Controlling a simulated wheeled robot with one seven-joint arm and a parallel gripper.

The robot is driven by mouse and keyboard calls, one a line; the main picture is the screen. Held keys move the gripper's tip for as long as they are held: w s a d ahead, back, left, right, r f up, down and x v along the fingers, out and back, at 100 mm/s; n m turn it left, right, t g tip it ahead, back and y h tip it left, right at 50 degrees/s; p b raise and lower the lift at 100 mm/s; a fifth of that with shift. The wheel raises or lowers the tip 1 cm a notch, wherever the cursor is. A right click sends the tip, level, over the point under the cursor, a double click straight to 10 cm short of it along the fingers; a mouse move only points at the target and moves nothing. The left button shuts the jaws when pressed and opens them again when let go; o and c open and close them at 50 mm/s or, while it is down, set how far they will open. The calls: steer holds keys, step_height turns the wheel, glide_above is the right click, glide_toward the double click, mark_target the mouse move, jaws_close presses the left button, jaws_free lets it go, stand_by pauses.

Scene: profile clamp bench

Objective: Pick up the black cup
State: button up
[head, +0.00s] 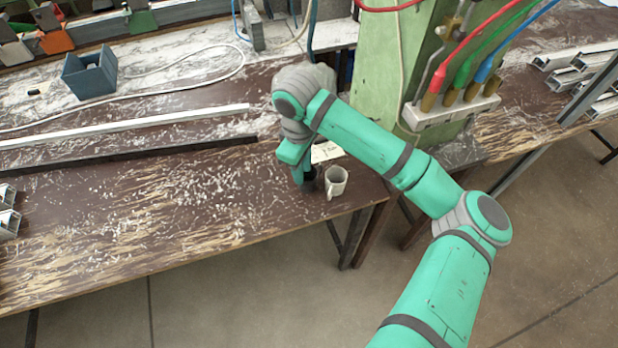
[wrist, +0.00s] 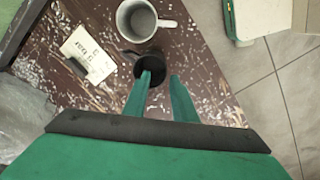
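The black cup (wrist: 152,60) stands upright on the brown bench, just below the white mug in the wrist view. In the head view the cup (head: 311,183) is partly hidden by my gripper (head: 300,178). In the wrist view my gripper (wrist: 162,77) is open, its fingers apart. The left fingertip appears over or inside the cup's mouth, and the right one is just outside its right side. The cup's wall lies between the fingers; I cannot tell whether either touches it.
A white mug (head: 336,182) stands close beside the cup, near the bench's right edge. A paper note (wrist: 84,50) with a dark object (wrist: 77,67) on it lies nearby. A green machine column (head: 378,80) rises behind. The bench (head: 170,205) to the left is mostly clear.

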mark_target(304, 192)
steer(key=shift+s+d+f, duration=0.1)
steer(key=shift+s+f, duration=0.1)
steer(key=shift+f, duration=1.2)
steer(key=shift+s+d+f, duration=0.1)
steer(key=shift+s+f, duration=0.1)
steer(key=shift+f, duration=1.2)
jaws_close()
